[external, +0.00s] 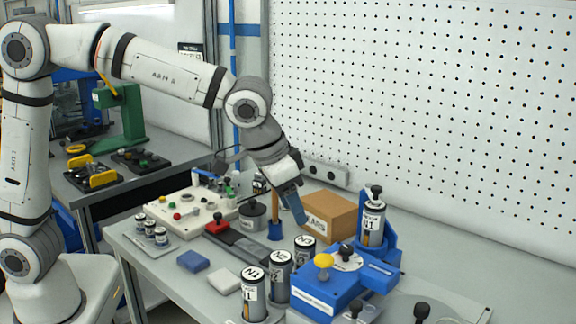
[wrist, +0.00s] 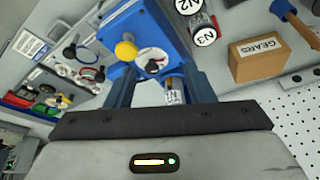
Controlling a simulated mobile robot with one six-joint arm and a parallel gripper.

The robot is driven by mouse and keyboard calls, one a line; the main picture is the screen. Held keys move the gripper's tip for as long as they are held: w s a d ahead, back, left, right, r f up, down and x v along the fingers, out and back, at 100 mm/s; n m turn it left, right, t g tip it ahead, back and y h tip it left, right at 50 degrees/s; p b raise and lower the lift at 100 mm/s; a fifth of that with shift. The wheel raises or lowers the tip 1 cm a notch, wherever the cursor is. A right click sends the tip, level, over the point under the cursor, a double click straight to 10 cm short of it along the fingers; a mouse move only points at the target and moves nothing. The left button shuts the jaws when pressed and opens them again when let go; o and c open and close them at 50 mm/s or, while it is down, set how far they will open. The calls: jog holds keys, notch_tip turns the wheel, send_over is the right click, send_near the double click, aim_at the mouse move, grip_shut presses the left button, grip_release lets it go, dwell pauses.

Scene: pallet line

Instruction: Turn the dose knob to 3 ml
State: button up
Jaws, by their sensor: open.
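The blue dosing machine (external: 322,291) stands at the front right of the bench. On it are a round white dial with a black knob (external: 346,252) and a yellow round-headed knob (external: 323,261). In the wrist view the black knob (wrist: 153,65) on its dial and the yellow knob (wrist: 126,50) show ahead of my gripper; the dial marks are too small to read. My gripper (wrist: 160,76) is open and empty, its two blue fingers apart. In the external view my gripper (external: 293,206) hangs above the bench, behind and left of the machine, touching nothing.
A labelled N1 canister (external: 372,222) stands upright in the machine's blue holder. Several more canisters (external: 253,293) stand to its left. A cardboard box (external: 329,216) is behind, near my gripper. A white control box (external: 188,214) is at left. A pegboard wall (external: 430,110) closes the back.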

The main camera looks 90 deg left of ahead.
send_near(346, 248)
jog(key=shift+n, duration=0.5)
jog(key=p+x, duration=0.1)
jog(key=x, duration=0.7)
jog(key=shift+f, duration=0.15)
jog(key=c, duration=1)
